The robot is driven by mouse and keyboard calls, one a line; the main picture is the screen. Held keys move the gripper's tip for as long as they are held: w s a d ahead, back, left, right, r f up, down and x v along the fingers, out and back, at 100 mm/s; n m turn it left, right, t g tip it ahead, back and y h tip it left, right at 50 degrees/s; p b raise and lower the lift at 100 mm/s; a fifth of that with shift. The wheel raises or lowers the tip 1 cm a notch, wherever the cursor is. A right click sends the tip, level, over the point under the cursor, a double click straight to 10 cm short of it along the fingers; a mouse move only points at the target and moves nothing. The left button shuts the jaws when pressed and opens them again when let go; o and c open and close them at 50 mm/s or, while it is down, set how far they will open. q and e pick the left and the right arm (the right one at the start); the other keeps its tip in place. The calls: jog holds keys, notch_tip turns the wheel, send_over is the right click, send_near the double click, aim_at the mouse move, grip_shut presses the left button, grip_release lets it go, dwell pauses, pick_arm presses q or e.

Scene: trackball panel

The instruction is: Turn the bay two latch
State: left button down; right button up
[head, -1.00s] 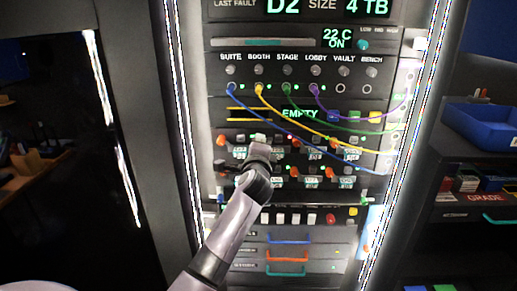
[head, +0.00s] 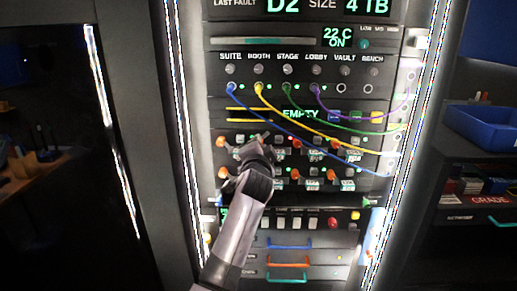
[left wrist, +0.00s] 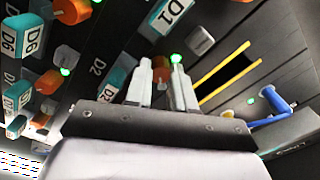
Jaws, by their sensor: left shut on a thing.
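The drive bays are on the rack panel, with orange latches in two rows; one is the top-left latch (head: 221,141). My left gripper (head: 257,140) is at the second bay of the top row in the head view, and my wrist hides most of that bay. In the left wrist view my left gripper's two pale fingers (left wrist: 162,74) are close together, shut on an orange bit, the bay two latch (left wrist: 160,63), of which little shows. A teal bay handle marked D2 (left wrist: 107,92) is partly behind my gripper. My right gripper is not in view.
Blue, yellow, green and purple cables hang across the panel; the yellow cable (head: 300,124) passes just right of my gripper. A row of buttons (head: 296,222) and coloured drawer handles lie below. A blue bin (head: 482,127) stands on the right.

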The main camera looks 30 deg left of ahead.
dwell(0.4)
pick_arm(q)
jog(key=c, duration=1)
grip_release()
jog(key=shift+o, duration=0.2)
jog(key=shift+s, duration=0.1)
jog(key=v, duration=0.7)
jog(key=shift+s+d+f, duration=0.1)
